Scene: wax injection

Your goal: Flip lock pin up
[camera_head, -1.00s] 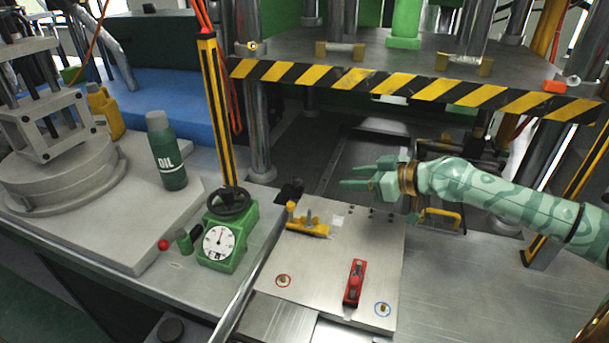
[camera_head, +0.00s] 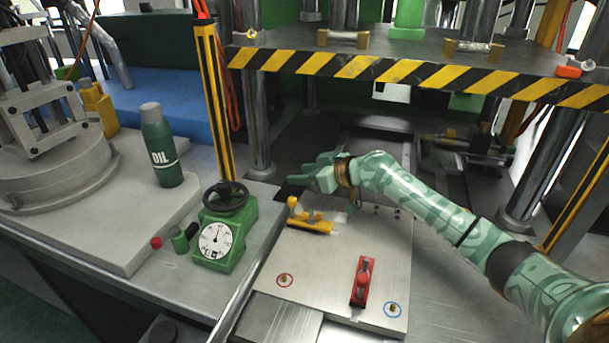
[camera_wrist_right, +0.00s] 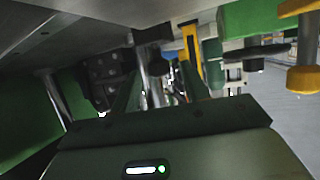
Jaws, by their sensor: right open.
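My right gripper (camera_head: 300,178) reaches in from the right, low over the back left part of the metal plate (camera_head: 325,265). Its fingers point left and are open, with nothing seen between them. A yellow fitting with upright knobs (camera_head: 310,226) is on the plate, just below the gripper in the picture. A yellow part (camera_wrist_right: 303,80) also shows at the right of the right wrist view. A black block (camera_head: 288,192) at the plate's back left corner is partly hidden by the fingers; I cannot tell whether they touch. Which part is the lock pin is unclear. My left gripper is not in view.
A red clamp (camera_head: 361,282) sits at the plate's front right. A striped press beam (camera_head: 390,72) hangs above. The plate's middle is clear.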

